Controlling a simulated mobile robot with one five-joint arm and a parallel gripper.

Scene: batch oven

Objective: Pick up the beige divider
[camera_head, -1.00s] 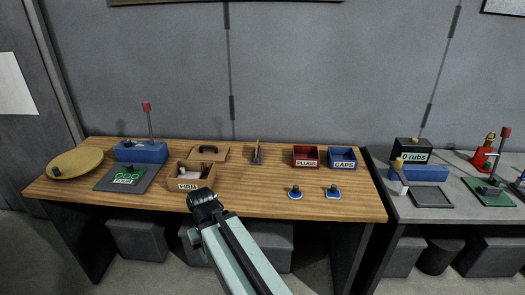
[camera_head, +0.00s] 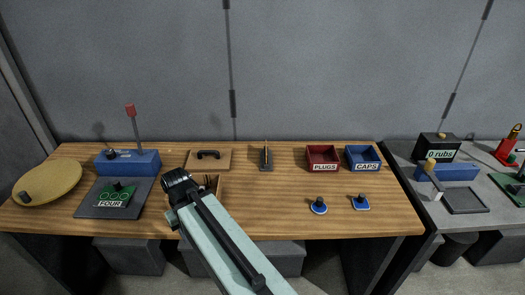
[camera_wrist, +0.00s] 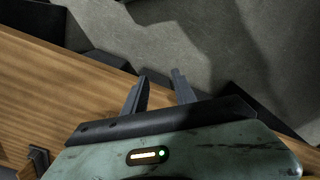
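A thin upright tan piece (camera_head: 267,150), which looks like the beige divider, stands in a small grey holder (camera_head: 266,166) at the back middle of the wooden table. My gripper (camera_head: 176,181) is left of it and nearer the front, in front of the cardboard box (camera_head: 218,190). In the wrist view my gripper (camera_wrist: 161,80) has two dark fingers apart with nothing between them. They point past the table edge towards the floor. The divider does not show in the wrist view.
A board with a black handle (camera_head: 208,155) lies left of the holder; red PLUGS (camera_head: 322,167) and blue CAPS (camera_head: 363,166) bins stand right. Two blue-based knobs (camera_head: 319,205) (camera_head: 361,202) are in front. The wooden table (camera_head: 275,215) is bare between holder and front edge.

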